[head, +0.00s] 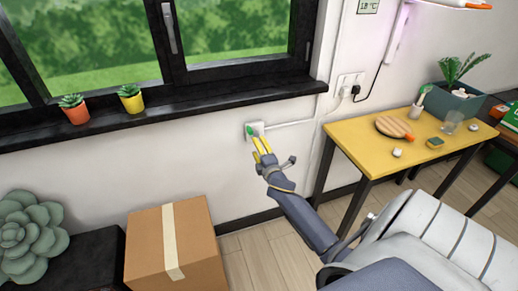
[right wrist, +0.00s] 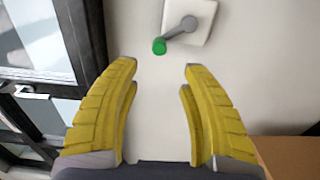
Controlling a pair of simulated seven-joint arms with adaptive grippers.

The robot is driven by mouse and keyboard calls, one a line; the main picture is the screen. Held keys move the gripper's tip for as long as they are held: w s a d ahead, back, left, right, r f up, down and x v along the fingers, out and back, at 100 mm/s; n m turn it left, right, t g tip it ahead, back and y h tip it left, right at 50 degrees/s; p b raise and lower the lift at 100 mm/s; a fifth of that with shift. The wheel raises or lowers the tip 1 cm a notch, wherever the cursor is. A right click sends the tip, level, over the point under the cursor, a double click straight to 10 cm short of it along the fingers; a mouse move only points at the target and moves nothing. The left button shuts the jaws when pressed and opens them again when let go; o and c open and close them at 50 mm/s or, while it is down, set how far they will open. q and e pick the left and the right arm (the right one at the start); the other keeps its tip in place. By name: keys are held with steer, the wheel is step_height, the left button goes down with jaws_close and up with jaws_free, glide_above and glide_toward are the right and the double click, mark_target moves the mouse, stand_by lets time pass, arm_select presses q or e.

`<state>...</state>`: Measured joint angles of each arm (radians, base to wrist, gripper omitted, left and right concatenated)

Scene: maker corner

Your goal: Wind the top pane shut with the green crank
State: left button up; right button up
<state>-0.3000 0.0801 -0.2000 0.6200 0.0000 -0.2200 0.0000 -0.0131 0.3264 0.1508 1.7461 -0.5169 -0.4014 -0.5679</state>
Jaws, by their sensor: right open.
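The green crank sits on a white wall plate (head: 258,127) below the right end of the window sill. Its green knob (head: 249,131) shows at the plate's left side. In the right wrist view the green knob (right wrist: 159,46) is at the end of a grey crank arm (right wrist: 180,28). My right gripper (head: 262,145) is open, its yellow fingers pointing at the crank. In the right wrist view the knob lies just beyond the fingertips, between their lines, and nothing is held. The window's top pane cannot be made out. My left gripper is not in view.
A black sill (head: 200,108) holds an orange pot (head: 76,115) and a yellow pot (head: 132,103). A cardboard box (head: 150,245) stands below, left of my right arm. A yellow table (head: 365,140) with small items is at the right. A cable runs from the crank plate along the wall.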

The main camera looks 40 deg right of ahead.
steer(key=shift+s+a, duration=0.1)
steer(key=shift+s, duration=0.15)
steer(key=shift+s+f, duration=0.1)
steer(key=shift+f, duration=0.1)
steer(key=m, duration=1.8)
glide_toward(251, 134)
steer(key=x, duration=1.1)
steer(key=shift+w+r, duration=0.15)
steer(key=shift+w, duration=0.2)
steer(key=shift+c, duration=0.2)
jaws_close()
